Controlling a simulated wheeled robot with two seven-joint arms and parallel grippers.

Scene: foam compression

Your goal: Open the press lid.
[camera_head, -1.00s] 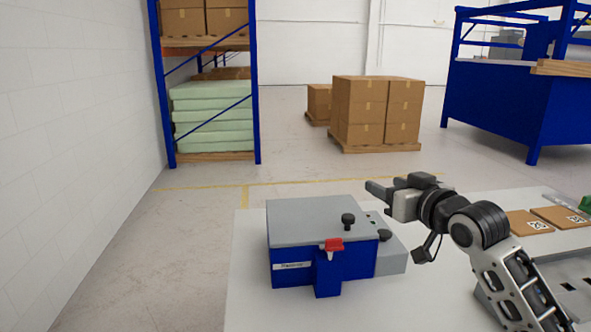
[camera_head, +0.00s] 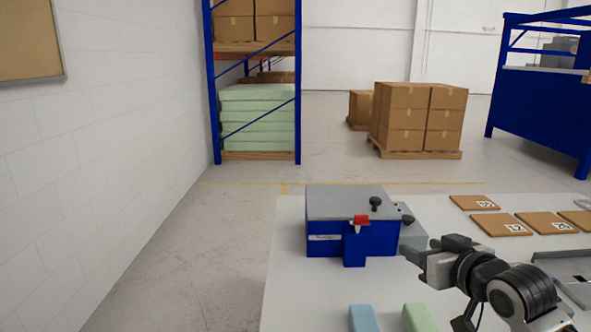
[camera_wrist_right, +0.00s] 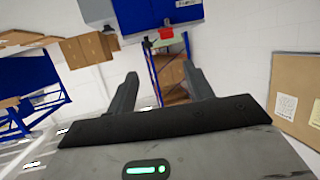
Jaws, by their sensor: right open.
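The press (camera_head: 333,238) is a blue box on the white table with a flat grey lid (camera_head: 340,202), which lies shut on top. A black knob (camera_head: 376,203) stands on the lid near its right side. A red latch (camera_head: 361,222) sits at the lid's front edge. My right gripper (camera_head: 411,252) is right of the press's front, open, empty and apart from it. In the right wrist view the open fingers (camera_wrist_right: 161,76) show with the press (camera_wrist_right: 140,17) and red latch (camera_wrist_right: 166,35) at the top, beyond the fingertips. My left gripper is out of view.
A grey block (camera_head: 412,236) adjoins the press's right side. Blue (camera_head: 364,318) and green (camera_head: 418,318) foam blocks lie at the table's front. Brown marked boards (camera_head: 503,224) and a grey metal tray (camera_head: 566,272) are at right. The table (camera_head: 295,290) left of the foam is clear.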

